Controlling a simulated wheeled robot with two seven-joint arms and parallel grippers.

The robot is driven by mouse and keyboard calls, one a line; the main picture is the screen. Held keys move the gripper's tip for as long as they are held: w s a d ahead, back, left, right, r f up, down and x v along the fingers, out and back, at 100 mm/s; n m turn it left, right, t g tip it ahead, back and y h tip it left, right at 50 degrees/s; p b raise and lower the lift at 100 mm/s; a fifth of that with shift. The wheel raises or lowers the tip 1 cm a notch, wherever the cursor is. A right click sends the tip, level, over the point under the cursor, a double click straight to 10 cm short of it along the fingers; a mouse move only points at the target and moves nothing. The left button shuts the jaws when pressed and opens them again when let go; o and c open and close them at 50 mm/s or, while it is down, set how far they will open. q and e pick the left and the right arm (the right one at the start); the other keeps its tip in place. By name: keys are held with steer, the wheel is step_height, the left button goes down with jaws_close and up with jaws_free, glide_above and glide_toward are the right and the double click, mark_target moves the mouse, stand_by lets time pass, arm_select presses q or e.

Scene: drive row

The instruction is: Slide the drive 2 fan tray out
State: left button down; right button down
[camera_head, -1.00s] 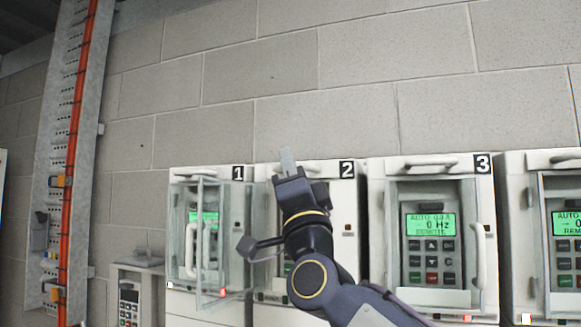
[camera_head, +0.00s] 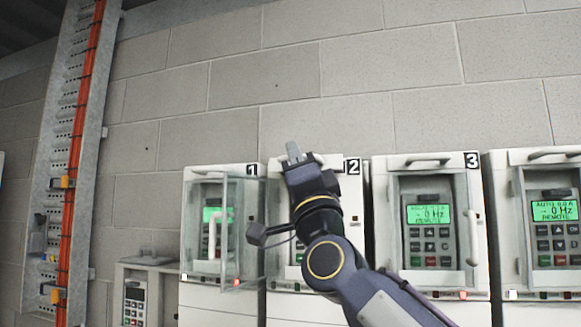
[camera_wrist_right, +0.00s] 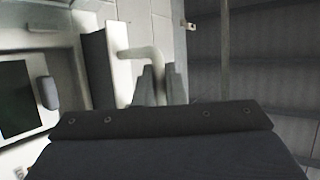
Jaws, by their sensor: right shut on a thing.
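Drive 2 (camera_head: 353,195) is the cabinet with the "2" label, between drives 1 and 3. Its front is mostly hidden behind my right arm. My right gripper (camera_head: 293,150) is at the top of drive 2, shut on the fan tray handle. In the right wrist view the pale bent handle (camera_wrist_right: 142,55) runs in between the fingers (camera_wrist_right: 158,84). The fan tray front (camera_wrist_right: 119,65) is a pale strip there, with a dark face beside it; it seems to stand out from the drive front. How far is hard to tell. My left gripper does not show.
Drive 1 (camera_head: 195,240) has its clear door (camera_head: 243,235) swung open towards me, just left of my right arm. Drive 3 (camera_head: 398,220) and another drive (camera_head: 510,230) stand to the right. A cable tray (camera_head: 60,190) with orange cables climbs the block wall on the left.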

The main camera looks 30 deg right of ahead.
steer(key=shift+w+d, duration=0.2)
steer(key=shift+d, duration=0.05)
steer(key=c, duration=1.5)
jaws_free()
steer(key=b+v, duration=0.5)
steer(key=v, duration=0.2)
steer(key=shift+s+f+b, duration=0.25)
steer(key=shift+f+b, duration=0.05)
steer(key=shift+a, duration=0.15)
